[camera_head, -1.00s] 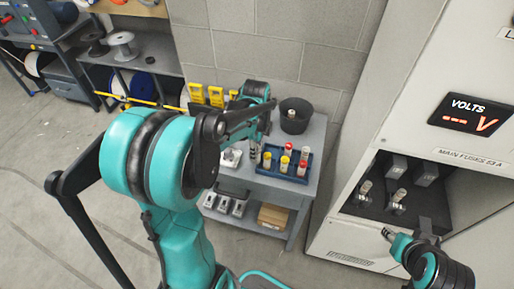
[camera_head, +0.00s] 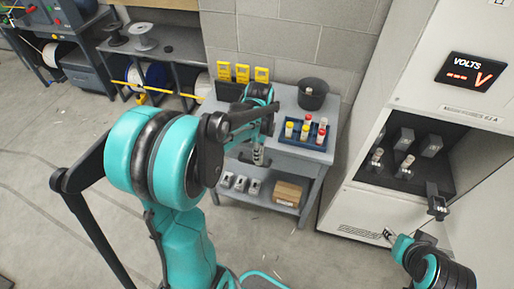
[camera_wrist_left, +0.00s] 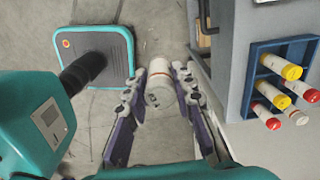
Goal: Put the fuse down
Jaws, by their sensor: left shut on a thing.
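My left gripper (camera_head: 258,156) is shut on a pale cylindrical fuse (camera_wrist_left: 158,84), which shows between its fingers in the left wrist view. In the head view it hangs near the front left edge of the grey cart (camera_head: 345,105), apart from the tray. The blue tray (camera_head: 282,139) on the cart holds several fuses with yellow, red and white ends; it also shows at the right of the left wrist view (camera_wrist_left: 252,80). My right gripper (camera_head: 388,234) is small at the lower right, below the open fuse cabinet (camera_head: 352,195); its jaw opening is unclear.
A dark bin (camera_head: 313,98) with a pale item inside stands behind the tray. Yellow devices (camera_head: 243,73) stand at the cart's back left. A cardboard box (camera_head: 287,193) lies on its lower shelf. Cabinet holders (camera_head: 405,168) carry pale fuses.

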